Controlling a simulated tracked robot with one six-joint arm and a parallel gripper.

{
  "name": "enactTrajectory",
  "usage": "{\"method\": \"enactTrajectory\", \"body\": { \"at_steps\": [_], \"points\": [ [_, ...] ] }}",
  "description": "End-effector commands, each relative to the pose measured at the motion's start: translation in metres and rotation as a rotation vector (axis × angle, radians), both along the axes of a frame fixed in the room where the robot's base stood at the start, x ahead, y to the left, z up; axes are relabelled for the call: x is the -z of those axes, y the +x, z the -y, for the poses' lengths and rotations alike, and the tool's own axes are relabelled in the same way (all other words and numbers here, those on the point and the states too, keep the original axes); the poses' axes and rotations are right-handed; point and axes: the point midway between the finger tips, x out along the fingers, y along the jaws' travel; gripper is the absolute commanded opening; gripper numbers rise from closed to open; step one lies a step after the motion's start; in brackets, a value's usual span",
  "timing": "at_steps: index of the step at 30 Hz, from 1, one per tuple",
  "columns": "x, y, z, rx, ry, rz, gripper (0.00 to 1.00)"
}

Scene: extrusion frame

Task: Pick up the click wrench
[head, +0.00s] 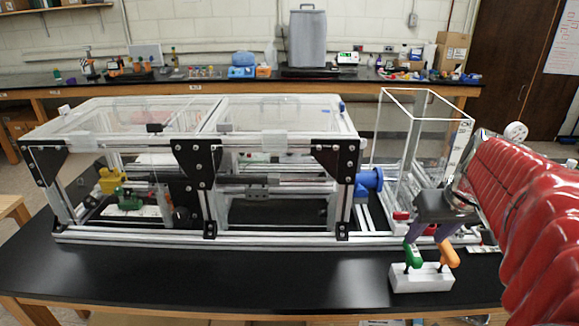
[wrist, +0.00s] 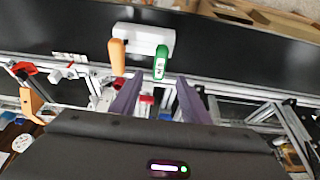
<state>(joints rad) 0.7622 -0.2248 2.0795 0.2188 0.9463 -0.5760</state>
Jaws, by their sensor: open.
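Two handled tools stand upright in a white block holder (head: 421,281) at the front right of the black table. One has a green handle (head: 414,258), the other an orange handle (head: 449,254). I cannot tell by look which is the click wrench. My gripper (head: 431,236) is open, its purple fingers pointing down just above the handles. In the wrist view, the green handle (wrist: 161,62) lies in line with the gap between my fingertips (wrist: 160,80). The orange handle (wrist: 117,55) is outside the gap, to the left. The tool ends in the holder are hidden.
A clear-topped extrusion frame (head: 200,190) fills the table's middle and left. A transparent box frame (head: 410,150) stands behind my gripper. Bare black tabletop (head: 250,275) lies in front of the frame, left of the holder.

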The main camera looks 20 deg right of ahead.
Motion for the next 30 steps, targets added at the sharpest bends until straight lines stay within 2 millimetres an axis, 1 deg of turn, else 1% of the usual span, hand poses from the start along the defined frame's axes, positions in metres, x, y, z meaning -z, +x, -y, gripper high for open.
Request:
{"method": "enactTrajectory", "body": {
  "at_steps": [1,6,10,21,26,30],
  "points": [
    [0.009,0.003,0.0,-0.001,0.003,-0.002,0.42],
    [0.029,0.012,0.003,0.0,0.001,-0.002,0.42],
    [0.036,0.014,0.004,0.0,0.0,0.0,0.42],
    [0.038,0.015,0.005,0.001,0.0,0.0,0.42],
    [0.053,0.021,0.007,0.001,0.002,-0.001,0.42],
    [0.07,0.028,0.009,0.001,0.002,-0.002,0.42]
  ]
}}
